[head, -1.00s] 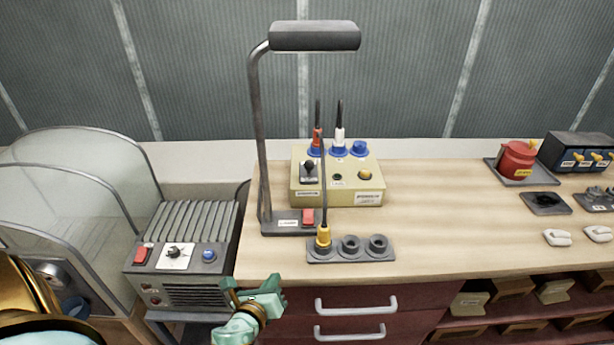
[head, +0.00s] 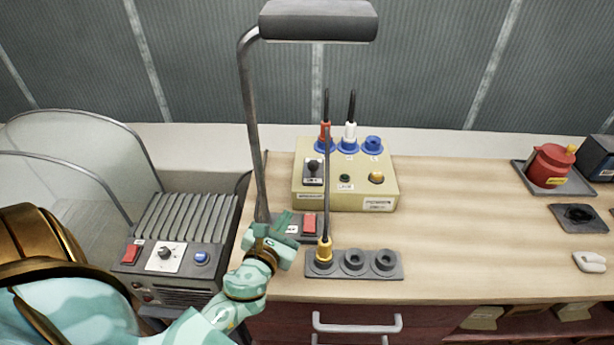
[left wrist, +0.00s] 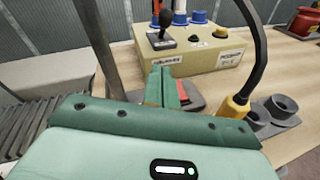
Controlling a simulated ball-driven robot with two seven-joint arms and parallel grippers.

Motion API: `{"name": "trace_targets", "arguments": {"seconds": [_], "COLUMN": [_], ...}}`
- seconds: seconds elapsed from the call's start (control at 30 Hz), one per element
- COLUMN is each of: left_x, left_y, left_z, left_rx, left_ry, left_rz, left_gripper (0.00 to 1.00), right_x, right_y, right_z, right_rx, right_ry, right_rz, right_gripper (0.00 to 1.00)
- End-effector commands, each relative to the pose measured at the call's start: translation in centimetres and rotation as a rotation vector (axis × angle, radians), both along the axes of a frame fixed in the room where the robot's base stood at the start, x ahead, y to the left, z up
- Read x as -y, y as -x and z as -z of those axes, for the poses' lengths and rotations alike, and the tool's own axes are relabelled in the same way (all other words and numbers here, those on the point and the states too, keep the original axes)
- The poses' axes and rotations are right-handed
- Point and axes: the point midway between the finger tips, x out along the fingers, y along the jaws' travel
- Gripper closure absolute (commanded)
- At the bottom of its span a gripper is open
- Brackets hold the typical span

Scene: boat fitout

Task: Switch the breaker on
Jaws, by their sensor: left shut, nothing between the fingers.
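The beige box (head: 345,190) stands on the bench with a black-knobbed lever (head: 313,168) on a dark plate at its left, which I take as the breaker. In the left wrist view the lever (left wrist: 163,30) stands up from its plate, with a small label below that is too blurred to read surely. Whether it is on or off I cannot tell. My left gripper (head: 286,222) is shut and empty, in front of the box by the lamp base, apart from the lever. In the left wrist view its closed fingers (left wrist: 163,85) point toward the box.
A lamp (head: 250,110) with a red switch (head: 309,223) on its base stands close to my left gripper. A yellow plug (head: 324,250) with a dark cable sits in the grey socket strip (head: 403,275). A grey heater-like unit (head: 185,225) is at the left.

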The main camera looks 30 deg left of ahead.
Motion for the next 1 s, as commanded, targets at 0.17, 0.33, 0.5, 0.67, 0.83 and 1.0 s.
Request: {"name": "trace_targets", "arguments": {"seconds": [0.17, 0.33, 0.5, 0.67, 0.83, 1.0], "left_x": [-0.1, -0.6, -1.6, -2.6, -2.8, -2.9], "left_y": [-0.3, -2.3, -5.8, -9.0, -11.4, -12.5], "left_z": [0.0, 0.2, 0.8, 1.3, -0.2, -0.9], "left_rx": [0.001, 0.003, 0.002, 0.002, 0.003, 0.001], "left_ry": [0.002, 0.001, 0.003, 0.002, 0.004, 0.003], "left_rz": [0.000, -0.001, -0.001, -0.002, -0.001, 0.000], "left_gripper": [1.00, 1.00, 1.00, 1.00, 1.00, 1.00], "right_x": [0.3, 0.4, 0.5, 0.5, 0.5, 0.4], "right_y": [1.0, 0.6, 0.4, 0.4, 0.2, 0.1], "right_z": [0.0, -0.1, 0.0, 0.4, -0.7, -1.1], "right_rx": [-0.015, -0.010, -0.006, -0.007, -0.002, 0.000], "right_ry": [0.004, 0.006, 0.007, 0.007, 0.006, 0.006], "right_rz": [-0.002, -0.002, -0.002, -0.002, -0.003, -0.003], "right_gripper": [0.64, 0.64, 0.64, 0.64, 0.64, 0.64]}}
